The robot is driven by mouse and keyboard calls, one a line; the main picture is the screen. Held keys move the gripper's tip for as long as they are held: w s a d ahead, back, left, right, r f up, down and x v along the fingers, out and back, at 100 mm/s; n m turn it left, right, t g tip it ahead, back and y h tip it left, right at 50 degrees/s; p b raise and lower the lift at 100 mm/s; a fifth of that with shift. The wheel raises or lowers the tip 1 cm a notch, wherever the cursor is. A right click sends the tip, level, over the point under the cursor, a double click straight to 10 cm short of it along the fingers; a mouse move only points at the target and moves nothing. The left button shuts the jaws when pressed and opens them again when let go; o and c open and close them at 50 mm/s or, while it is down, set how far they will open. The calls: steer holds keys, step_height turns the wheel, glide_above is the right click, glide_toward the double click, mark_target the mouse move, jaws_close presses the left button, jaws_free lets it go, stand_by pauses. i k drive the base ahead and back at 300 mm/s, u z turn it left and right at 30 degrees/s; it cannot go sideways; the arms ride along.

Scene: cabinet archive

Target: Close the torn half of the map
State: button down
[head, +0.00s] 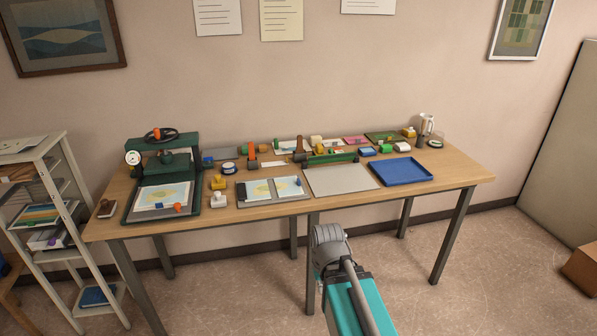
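My arm rises from the bottom centre, in front of the table and apart from the maps. My gripper's fingers do not show.
A yellow-topped item (218,183) and a white one (218,200) stand left of the board. A shelf (50,160) stands left.

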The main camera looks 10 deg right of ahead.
mark_target(289, 185)
steer(key=i, duration=1.05)
steer(key=u, duration=2.5)
steer(key=k, duration=0.35)
steer(key=z, duration=0.15)
